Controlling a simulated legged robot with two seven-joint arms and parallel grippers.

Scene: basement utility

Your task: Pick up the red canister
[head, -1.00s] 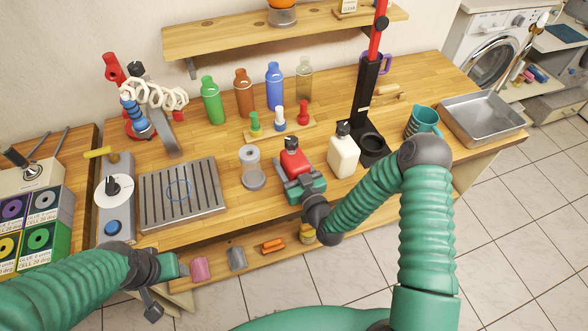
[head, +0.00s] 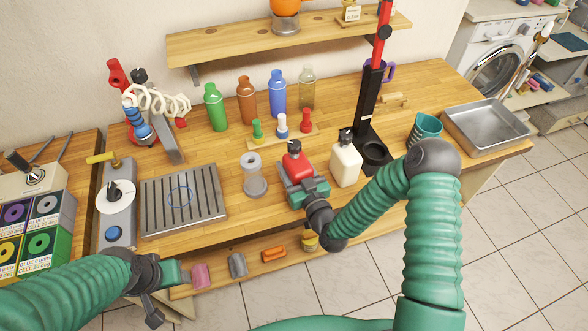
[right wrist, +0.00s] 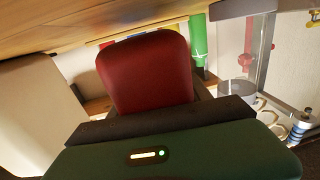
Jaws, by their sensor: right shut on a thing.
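The red canister (head: 297,166) stands near the front edge of the wooden bench, with a dark top. My right gripper (head: 303,188) is shut on it from the front; its fingers hide the lower part. In the right wrist view the red canister (right wrist: 147,72) fills the middle, just beyond the dark fingers. I cannot tell whether its base touches the bench. My left gripper (head: 180,275) is low at the left, in front of the bench and away from the canister; its fingers do not show clearly.
Behind is a small rack with coloured stoppers (head: 282,133). A slotted metal plate (head: 183,198) lies further left. A black stand (head: 371,110) rises at the right.

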